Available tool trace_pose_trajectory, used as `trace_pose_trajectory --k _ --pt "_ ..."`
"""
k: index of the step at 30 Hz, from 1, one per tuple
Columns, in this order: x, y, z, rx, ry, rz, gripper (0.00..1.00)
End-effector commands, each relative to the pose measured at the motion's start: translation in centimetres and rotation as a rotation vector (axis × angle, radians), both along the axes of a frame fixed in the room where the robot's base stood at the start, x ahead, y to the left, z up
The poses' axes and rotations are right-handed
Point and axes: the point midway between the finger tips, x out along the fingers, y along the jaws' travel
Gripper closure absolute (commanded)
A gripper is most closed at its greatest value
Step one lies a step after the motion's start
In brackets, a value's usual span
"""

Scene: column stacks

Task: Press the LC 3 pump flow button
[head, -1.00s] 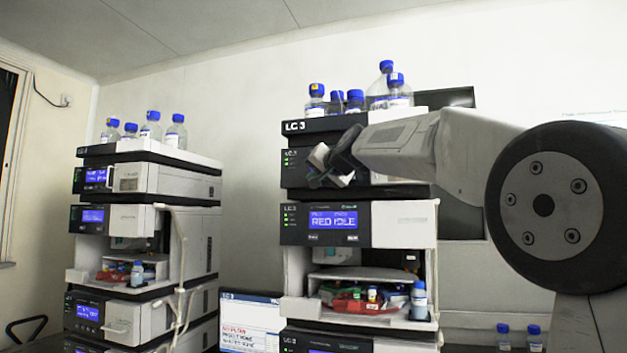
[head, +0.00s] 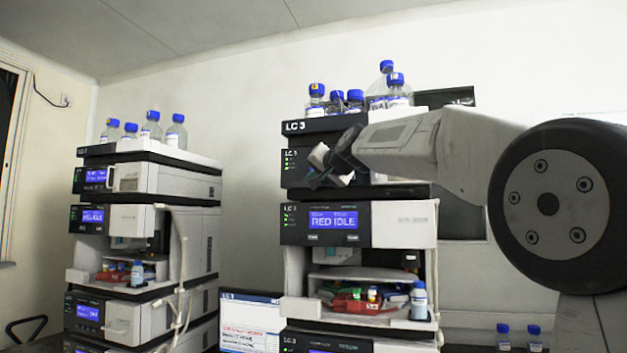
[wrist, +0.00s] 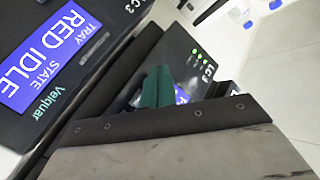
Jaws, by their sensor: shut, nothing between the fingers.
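The LC 3 stack (head: 404,225) stands right of centre in the head view. Its second unit from the top (head: 294,177) has a dark front with an LC 3 label and green lights. My gripper (head: 314,178) is shut and empty in front of that dark face, and covers its display. In the wrist view the teal fingertips (wrist: 157,88) lie over this panel (wrist: 183,52), beside the green lights, with a sliver of blue display showing. No flow button can be made out; the gripper hides that area. I cannot tell whether the fingertips touch the panel.
Below is a unit with a RED IDLE display (head: 333,221), also large in the wrist view (wrist: 45,50). An open bay beneath holds vials and a bottle (head: 418,300). Blue-capped bottles (head: 397,88) stand on top. Another stack (head: 160,235) is at left, a monitor (head: 250,318) between.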

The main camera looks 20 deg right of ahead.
Motion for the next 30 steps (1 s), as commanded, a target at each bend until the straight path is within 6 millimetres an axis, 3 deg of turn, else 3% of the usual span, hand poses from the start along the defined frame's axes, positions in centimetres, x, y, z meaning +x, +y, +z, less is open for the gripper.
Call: trace_pose_trajectory --k 14,30 --pt "-0.7 0.6 0.0 -0.001 0.0 0.002 1.0" --pt "-4.5 3.3 0.0 0.0 0.0 0.001 1.0"
